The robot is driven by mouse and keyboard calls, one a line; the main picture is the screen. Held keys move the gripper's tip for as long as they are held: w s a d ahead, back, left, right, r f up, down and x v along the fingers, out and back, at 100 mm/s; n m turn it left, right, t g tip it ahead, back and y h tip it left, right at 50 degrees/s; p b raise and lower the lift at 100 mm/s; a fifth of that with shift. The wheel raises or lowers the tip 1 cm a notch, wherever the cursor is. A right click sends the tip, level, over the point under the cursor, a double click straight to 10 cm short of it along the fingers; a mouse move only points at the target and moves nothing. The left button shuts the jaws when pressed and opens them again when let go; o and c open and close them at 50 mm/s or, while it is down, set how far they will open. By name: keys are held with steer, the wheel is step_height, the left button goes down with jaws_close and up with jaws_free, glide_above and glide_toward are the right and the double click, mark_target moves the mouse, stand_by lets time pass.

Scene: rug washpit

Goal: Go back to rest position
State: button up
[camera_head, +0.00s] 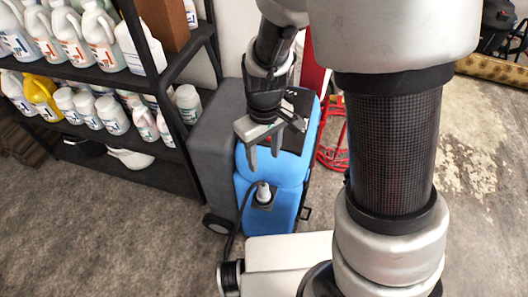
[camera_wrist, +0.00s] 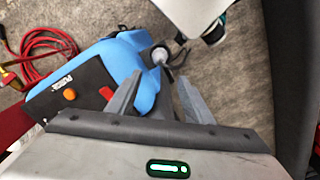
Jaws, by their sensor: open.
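My gripper (camera_head: 264,150) is open and empty, pointing down in the head view. It hangs in front of the blue and grey machine (camera_head: 272,218), whose blue body also shows in the wrist view (camera_wrist: 110,55). In the wrist view, the two fingers of my gripper (camera_wrist: 155,98) stand apart with nothing between them. A round grey-white cap (camera_head: 263,192) sits on the machine below the fingers, and it also shows in the wrist view (camera_wrist: 160,55). I cannot tell the exact gap between fingers and machine.
A black shelf (camera_head: 120,78) with several bottles and jugs stands at the left. A red hose (camera_wrist: 40,45) lies coiled on the floor beside the machine. A rolled rug (camera_head: 495,69) lies at the upper right. Open concrete floor (camera_head: 485,200) is at the right.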

steer(key=shift+r, duration=0.1)
stand_by(0.4)
steer(key=s+d+r+m+t+p, duration=0.2)
steer(key=s+d+r+p, duration=0.1)
steer(key=r, duration=0.8)
steer(key=s+d+r+m+t+p, duration=0.1)
steer(key=s+d+r+m+p, duration=0.1)
steer(key=r, duration=0.9)
steer(key=s+d+r+m+t+p, duration=0.2)
steer(key=s+d+r+p, duration=0.3)
steer(key=r, duration=0.6)
steer(key=shift+d+r+m+t+p, duration=0.25)
steer(key=shift+r+m+t+p, duration=0.05)
steer(key=shift+r+m+p, duration=0.1)
